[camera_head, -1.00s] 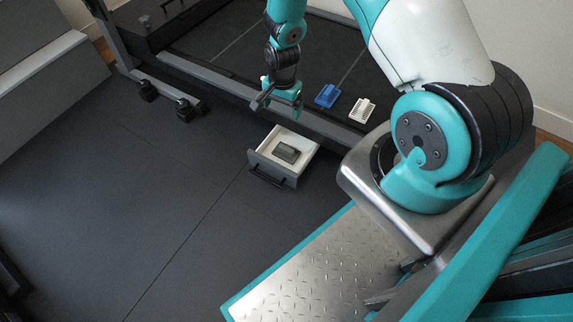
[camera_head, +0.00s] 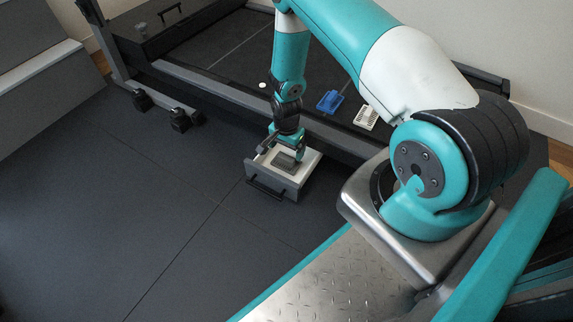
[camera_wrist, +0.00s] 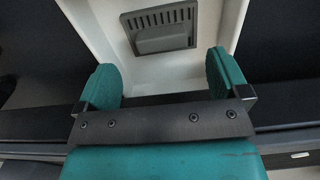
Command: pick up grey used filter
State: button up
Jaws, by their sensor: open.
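The grey used filter (camera_head: 285,163) lies in an open white drawer (camera_head: 308,163) low at the front of the dark platform. In the wrist view the filter (camera_wrist: 160,28) is a slotted grey block with a raised bar, lying on the drawer's white floor. My gripper (camera_head: 284,148) is open above the drawer, its teal fingers pointing down. In the wrist view my gripper's two fingers (camera_wrist: 172,82) are spread apart with nothing between them, and the filter lies beyond the tips. The gripper covers the far part of the drawer in the head view.
A blue slotted block (camera_head: 330,101) and a white slotted block (camera_head: 366,117) lie on the dark platform (camera_head: 240,55). A small white disc (camera_head: 262,85) is there too. The drawer's black handle (camera_head: 266,189) faces the open grey floor (camera_head: 130,210).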

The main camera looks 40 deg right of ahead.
aim_at(286, 157)
notch_tip(286, 157, down, 5)
jog(key=b, duration=0.3)
jog(key=shift+w+b, duration=0.1)
jog(key=shift+b, duration=0.3)
jog(key=shift+r, duration=0.1)
jog(key=c, duration=1)
jog(key=shift+r, duration=0.1)
